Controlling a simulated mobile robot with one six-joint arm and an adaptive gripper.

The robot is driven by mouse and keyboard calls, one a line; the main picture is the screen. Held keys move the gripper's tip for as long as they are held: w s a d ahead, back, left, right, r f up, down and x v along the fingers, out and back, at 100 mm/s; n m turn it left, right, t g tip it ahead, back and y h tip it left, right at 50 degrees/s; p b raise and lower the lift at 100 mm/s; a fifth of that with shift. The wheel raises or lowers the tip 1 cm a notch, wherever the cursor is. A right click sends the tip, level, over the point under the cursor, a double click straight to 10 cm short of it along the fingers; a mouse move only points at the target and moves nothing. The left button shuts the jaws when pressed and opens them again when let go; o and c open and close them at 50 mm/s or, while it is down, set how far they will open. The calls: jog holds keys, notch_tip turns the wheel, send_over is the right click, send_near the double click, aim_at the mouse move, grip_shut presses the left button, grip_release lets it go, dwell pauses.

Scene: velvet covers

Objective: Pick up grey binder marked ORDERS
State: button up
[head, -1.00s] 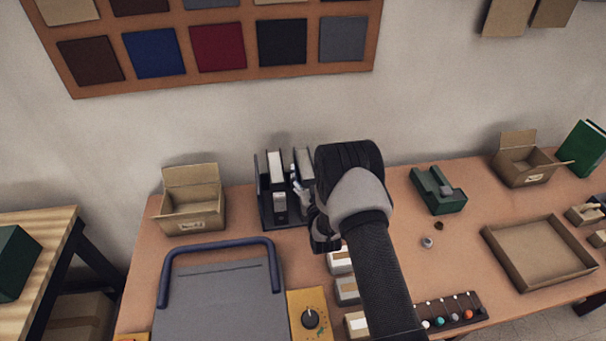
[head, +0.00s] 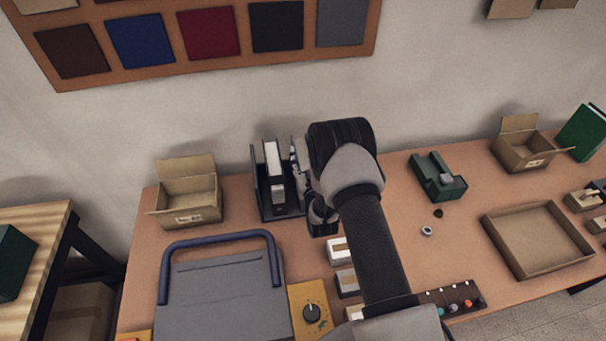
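A dark rack (head: 266,214) stands at the back of the table against the wall. It holds a dark binder (head: 281,196) with white pages and a pale spine label. The grey binder at the rack's right side is almost wholly hidden behind my gripper and wrist. No ORDERS lettering can be read. My gripper (head: 303,178) is at the right side of the rack, pointing left and away from the camera. Its fingers overlap the place of the grey binder. Whether they are open or closed on it cannot be told.
An open cardboard box (head: 190,207) stands left of the rack. A grey board with a blue handle (head: 220,285) lies in front. Right of my arm are a green tool (head: 438,178), a small ring (head: 427,231) and a shallow tray (head: 538,240). Small boxes (head: 340,252) sit below my gripper.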

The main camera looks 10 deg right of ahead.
grip_shut()
dwell(0.3)
jog(key=shift+w+r, duration=0.1)
jog(key=shift+r, duration=0.05)
